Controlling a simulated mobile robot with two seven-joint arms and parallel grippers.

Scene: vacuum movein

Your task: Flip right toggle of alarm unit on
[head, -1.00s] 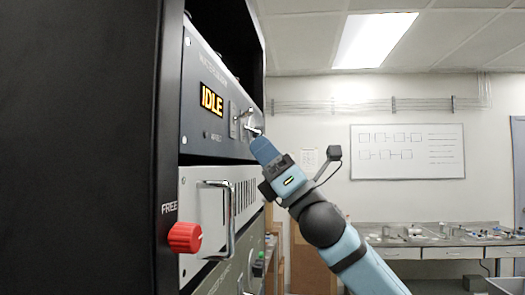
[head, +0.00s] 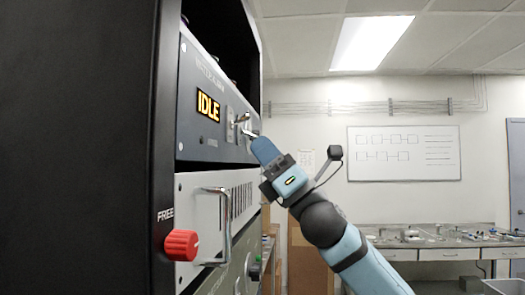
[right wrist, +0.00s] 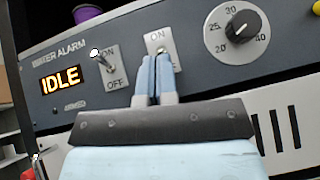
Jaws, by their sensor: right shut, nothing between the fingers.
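The alarm unit (head: 212,75) is a dark grey panel in the rack, with a lit IDLE display (right wrist: 60,79) and the words WATER ALARM in the right wrist view. My left gripper is not in view.
A dial (right wrist: 237,32) numbered 20 to 40 sits right of the toggles. Below are a pale unit with a metal handle (head: 227,225) and a red knob (head: 181,245) marked FREE. The rack's black side wall (head: 90,150) fills the left.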

